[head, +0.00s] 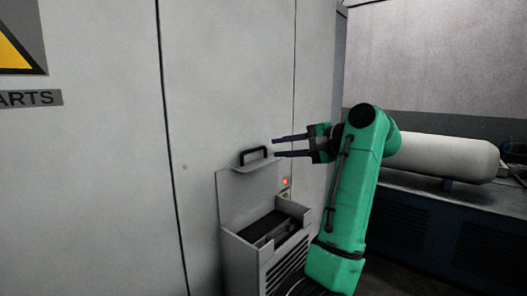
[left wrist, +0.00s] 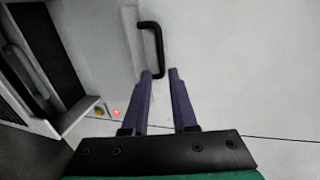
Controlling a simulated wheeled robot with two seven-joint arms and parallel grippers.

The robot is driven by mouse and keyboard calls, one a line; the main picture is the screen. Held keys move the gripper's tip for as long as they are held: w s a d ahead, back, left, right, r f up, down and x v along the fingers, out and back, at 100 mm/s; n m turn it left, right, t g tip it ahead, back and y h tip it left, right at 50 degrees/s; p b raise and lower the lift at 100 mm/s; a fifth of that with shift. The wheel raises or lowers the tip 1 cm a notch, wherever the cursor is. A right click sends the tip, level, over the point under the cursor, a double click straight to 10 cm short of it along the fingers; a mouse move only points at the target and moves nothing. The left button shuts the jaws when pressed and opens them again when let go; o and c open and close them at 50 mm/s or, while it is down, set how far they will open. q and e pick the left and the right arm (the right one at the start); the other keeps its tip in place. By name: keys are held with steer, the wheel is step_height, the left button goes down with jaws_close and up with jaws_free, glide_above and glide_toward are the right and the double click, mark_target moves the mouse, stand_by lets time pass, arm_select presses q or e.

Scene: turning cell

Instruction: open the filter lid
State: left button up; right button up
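The filter box (head: 240,252) stands low against the grey cabinet. Its lid (head: 240,195) is raised, standing about upright at the back, and the box's dark inside shows. A black bar handle (head: 253,155) sits at the lid's top edge. My left gripper (head: 274,147) is open, with two purple fingers apart, just right of the handle in the head view. In the left wrist view the handle (left wrist: 157,45) lies just beyond the fingertips (left wrist: 160,72), its near end appearing in the gap. I see no grip on it. My right gripper is not in view.
A red light (head: 285,181) glows on the cabinet beside the lid. A pale cylinder (head: 450,157) lies on a dark bench (head: 410,225) at the right. The cabinet wall (head: 100,180) is close behind the lid. Room left of the lid is free.

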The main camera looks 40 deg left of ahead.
mark_target(258, 150)
arm_select(q)
steer(key=x, duration=0.5)
steer(key=shift+s+a+p, duration=0.2)
steer(key=shift+a+p, duration=0.1)
steer(key=shift+p, duration=0.05)
steer(key=shift+w+a+f, duration=0.1)
steer(key=shift+a+f, duration=0.05)
steer(key=shift+a, duration=0.25)
steer(key=shift+d, duration=0.1)
jaws_close()
steer(key=shift+f, duration=0.1)
stand_by(0.4)
